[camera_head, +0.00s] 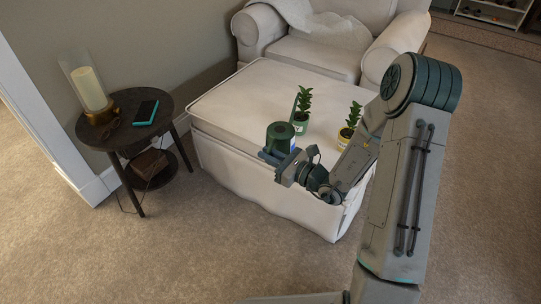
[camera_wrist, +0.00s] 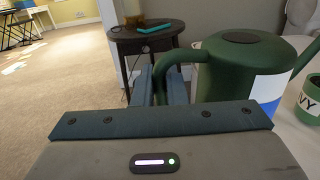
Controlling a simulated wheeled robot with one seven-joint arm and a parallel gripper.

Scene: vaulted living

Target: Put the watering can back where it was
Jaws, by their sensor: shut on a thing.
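A green pot (camera_head: 299,127) and a yellow pot (camera_head: 344,139), both with plants, stand on the ottoman right of the can. The dark round side table (camera_head: 125,133) at left holds a candle lantern (camera_head: 90,90) and a teal-edged dark item (camera_head: 146,112). An armchair (camera_head: 310,52) stands behind.

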